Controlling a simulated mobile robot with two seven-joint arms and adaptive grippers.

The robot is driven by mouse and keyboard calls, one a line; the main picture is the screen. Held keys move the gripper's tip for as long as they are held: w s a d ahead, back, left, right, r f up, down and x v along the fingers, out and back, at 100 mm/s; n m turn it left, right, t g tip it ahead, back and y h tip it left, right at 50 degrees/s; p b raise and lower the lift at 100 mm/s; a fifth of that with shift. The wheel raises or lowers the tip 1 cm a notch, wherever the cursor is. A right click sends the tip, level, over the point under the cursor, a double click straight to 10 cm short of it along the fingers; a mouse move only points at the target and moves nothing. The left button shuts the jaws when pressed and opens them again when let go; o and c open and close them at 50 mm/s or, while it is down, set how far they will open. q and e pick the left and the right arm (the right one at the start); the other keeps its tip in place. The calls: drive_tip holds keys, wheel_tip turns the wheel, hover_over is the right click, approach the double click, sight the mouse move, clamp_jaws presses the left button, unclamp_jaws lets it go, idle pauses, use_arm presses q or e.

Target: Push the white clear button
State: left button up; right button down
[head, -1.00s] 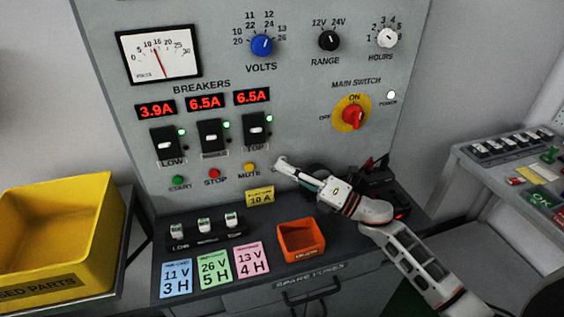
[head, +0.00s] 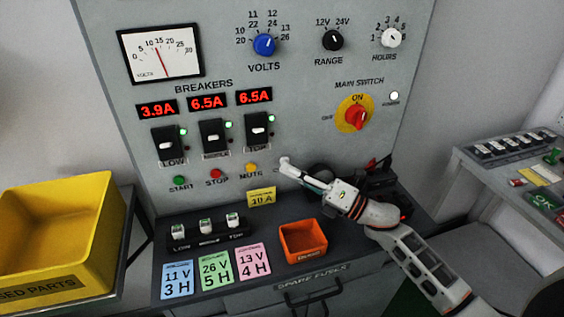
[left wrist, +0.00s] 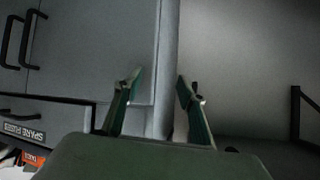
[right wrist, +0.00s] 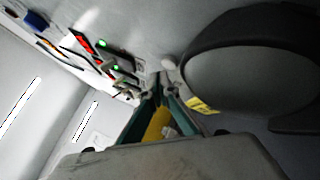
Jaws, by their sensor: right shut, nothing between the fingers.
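The white clear button is not clearly visible in the head view; my right gripper (head: 285,163) covers the panel just right of the yellow MUTE button (head: 251,168). The right gripper is shut and empty, its tips at or very near the panel face. In the right wrist view its fingers (right wrist: 159,82) meet beside a small pale round shape (right wrist: 169,63), possibly the button; I cannot tell whether they touch. My left gripper (left wrist: 159,90) is open and empty, facing the grey cabinet (left wrist: 90,60) low down.
The red STOP button (head: 216,174) and green START button (head: 179,181) sit left of MUTE. Breakers (head: 212,136) are above. An orange bin (head: 303,255) and coloured cards (head: 215,270) lie on the ledge below. A yellow bin (head: 50,270) stands at left.

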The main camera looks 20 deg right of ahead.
drive_tip(key=shift+d+f, duration=0.2)
drive_tip(key=shift+d, duration=0.65)
drive_tip(key=s+p, duration=0.1)
drive_tip(key=s, duration=0.4)
idle(0.5)
